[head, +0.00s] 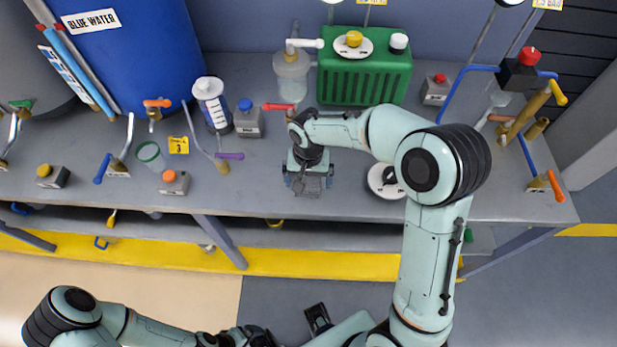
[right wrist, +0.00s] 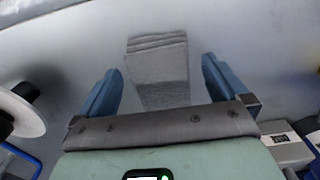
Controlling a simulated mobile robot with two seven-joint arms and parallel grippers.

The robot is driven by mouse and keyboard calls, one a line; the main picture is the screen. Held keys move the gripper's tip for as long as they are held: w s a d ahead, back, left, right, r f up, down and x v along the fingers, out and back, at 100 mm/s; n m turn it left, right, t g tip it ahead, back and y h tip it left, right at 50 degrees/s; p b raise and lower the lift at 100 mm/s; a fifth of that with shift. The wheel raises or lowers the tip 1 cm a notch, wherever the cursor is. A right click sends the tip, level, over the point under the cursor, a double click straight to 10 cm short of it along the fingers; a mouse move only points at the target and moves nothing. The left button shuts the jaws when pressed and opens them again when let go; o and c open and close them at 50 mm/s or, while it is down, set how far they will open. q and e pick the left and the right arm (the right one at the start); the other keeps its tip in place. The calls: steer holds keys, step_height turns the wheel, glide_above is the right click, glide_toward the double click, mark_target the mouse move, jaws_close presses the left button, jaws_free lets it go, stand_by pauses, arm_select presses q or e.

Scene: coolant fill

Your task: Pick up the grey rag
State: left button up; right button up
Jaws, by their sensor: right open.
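The grey rag (head: 308,192) lies folded on the grey bench top near its front edge, partly hidden by my right gripper in the head view. My right gripper (head: 307,181) points down over it. In the right wrist view the jaws (right wrist: 160,75) are open and empty, with one blue finger on each side of the rag (right wrist: 158,68). I cannot tell how far above the rag the fingertips are. My left arm lies low at the bottom left of the head view, off the bench; the state of its gripper does not show.
Behind the rag stand a green ridged tank (head: 364,80) and a clear pump bottle (head: 291,75). A red-handled valve (head: 280,107) and a grey box with a blue button (head: 248,120) are to the left. A white round disc (head: 386,181) lies close on the right.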

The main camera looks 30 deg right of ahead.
mark_target(308, 183)
steer(key=shift+f, duration=0.35)
steer(key=c, duration=1.2)
steer(key=shift+r, duration=0.2)
arm_select(q)
steer(key=r+p, duration=0.1)
steer(key=w+r+p, duration=0.1)
steer(key=r, duration=0.1)
steer(key=shift+w, duration=0.15)
arm_select(e)
step_height(308, 183, up, 20)
steer(key=shift+f, duration=0.15)
